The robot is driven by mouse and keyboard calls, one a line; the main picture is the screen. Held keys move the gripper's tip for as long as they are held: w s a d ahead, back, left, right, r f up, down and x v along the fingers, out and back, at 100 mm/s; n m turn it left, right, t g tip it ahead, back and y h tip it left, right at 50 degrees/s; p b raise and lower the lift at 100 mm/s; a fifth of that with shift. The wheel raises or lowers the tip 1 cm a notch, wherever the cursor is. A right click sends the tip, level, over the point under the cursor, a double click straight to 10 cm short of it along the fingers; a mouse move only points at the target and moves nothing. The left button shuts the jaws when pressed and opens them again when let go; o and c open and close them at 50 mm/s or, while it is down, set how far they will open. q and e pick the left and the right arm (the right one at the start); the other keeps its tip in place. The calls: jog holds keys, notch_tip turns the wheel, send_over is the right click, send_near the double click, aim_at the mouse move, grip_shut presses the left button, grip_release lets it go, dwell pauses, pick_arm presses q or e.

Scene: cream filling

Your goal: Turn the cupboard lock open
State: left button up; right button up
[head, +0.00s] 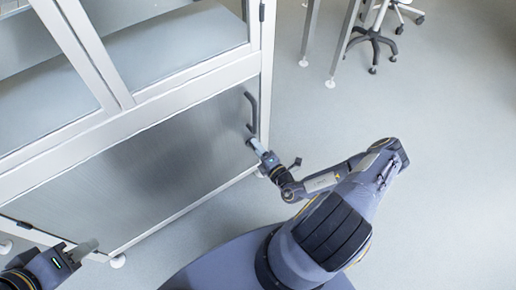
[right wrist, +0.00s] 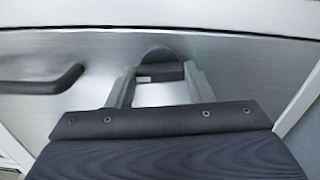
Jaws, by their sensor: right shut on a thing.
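The cupboard (head: 150,160) stands at the left of the head view, with a brushed metal lower panel in a pale frame. A dark bent handle (head: 251,108) is near the panel's right edge; it also shows at the left of the right wrist view (right wrist: 45,82). The lock is a dark rounded knob (right wrist: 158,56) on the panel. My right gripper (head: 255,143) is at the panel just below the handle, its fingers (right wrist: 159,74) shut on the lock knob from both sides. My left gripper (head: 84,248) is at the lower left, away from the lock; its finger opening is unclear.
Glazed upper doors (head: 180,45) sit above the panel. Table legs (head: 343,40) and a wheeled chair (head: 373,42) stand at the back right. The grey floor (head: 450,170) at the right is clear.

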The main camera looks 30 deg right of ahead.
jog(key=shift+m, duration=0.7)
jog(key=o, duration=1)
jog(key=s+p, duration=0.1)
jog(key=s, duration=0.6)
jog(key=shift+s+d, duration=0.35)
jog(key=shift+s, duration=0.05)
